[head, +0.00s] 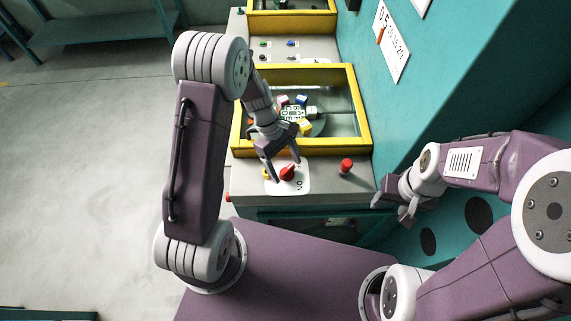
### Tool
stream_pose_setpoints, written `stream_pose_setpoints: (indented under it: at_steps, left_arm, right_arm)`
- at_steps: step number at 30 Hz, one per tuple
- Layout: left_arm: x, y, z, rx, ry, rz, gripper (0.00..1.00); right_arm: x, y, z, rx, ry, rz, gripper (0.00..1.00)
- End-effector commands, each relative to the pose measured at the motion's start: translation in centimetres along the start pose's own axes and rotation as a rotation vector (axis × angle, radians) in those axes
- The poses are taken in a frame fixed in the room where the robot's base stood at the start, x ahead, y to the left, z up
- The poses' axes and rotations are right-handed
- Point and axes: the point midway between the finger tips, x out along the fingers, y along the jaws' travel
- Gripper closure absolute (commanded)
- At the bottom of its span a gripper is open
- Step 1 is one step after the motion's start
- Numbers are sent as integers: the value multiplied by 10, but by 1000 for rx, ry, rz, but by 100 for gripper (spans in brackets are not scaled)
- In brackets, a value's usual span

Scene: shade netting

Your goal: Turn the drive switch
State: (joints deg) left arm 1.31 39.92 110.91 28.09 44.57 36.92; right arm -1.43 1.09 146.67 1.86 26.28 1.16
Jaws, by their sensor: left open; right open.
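The red drive switch (288,173) sits on a white label plate (301,183) on top of the grey cabinet, just in front of the yellow frame. My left gripper (285,168) is open and reaches down over the switch, its fingertips on either side of it as seen from above. I cannot tell whether the fingers touch it. My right gripper (391,206) is open and empty, off the cabinet's right front corner.
A red button (346,166) stands right of the switch. Behind is a yellow-framed recess (364,122) holding several coloured blocks on a round plate. A teal wall (420,85) bounds the right side. The floor at left is clear.

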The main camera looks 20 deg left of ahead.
Motion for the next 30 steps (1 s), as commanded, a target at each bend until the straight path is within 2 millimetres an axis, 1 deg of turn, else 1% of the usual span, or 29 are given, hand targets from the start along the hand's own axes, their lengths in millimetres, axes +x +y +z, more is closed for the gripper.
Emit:
stream_pose_setpoints:
  at_steps: [3, 8, 9, 11, 12, 14, 15, 16, 23, 30]
  left_arm:
    - [4, 0, 0, 0, 0, -1, 24]
    - [4, 0, 0, 0, 1, 0, 24]
    - [4, 0, 0, 0, 1, 0, 29]
    - [4, 0, 0, 0, 1, 0, 46]
    - [4, 0, 0, 0, 1, 0, 57]
    - [4, 0, 0, 0, 1, 0, 74]
    - [4, 0, 0, 0, 1, 0, 85]
    - [4, 0, 0, 0, 1, 0, 86]
    - [3, 0, 0, 24, 0, -9, 86]
    - [2, 1, 1, 143, -1, -60, 86]
  right_arm:
    - [-1, 0, 0, 0, 0, 0, 45]
    - [0, 0, 0, 0, 0, 0, 45]
    - [0, 0, 0, 0, 0, 0, 45]
    - [0, 0, 0, 0, 0, 0, 45]
    - [0, 0, 0, 0, 0, 0, 45]
    - [0, 0, 0, 0, 0, 0, 45]
    - [0, 0, 0, 0, 0, 0, 45]
    - [0, 0, 0, 0, 0, 0, 45]
    - [-2, 0, 0, 0, 0, 0, 45]
    - [-9, 0, -1, 0, 0, 0, 45]
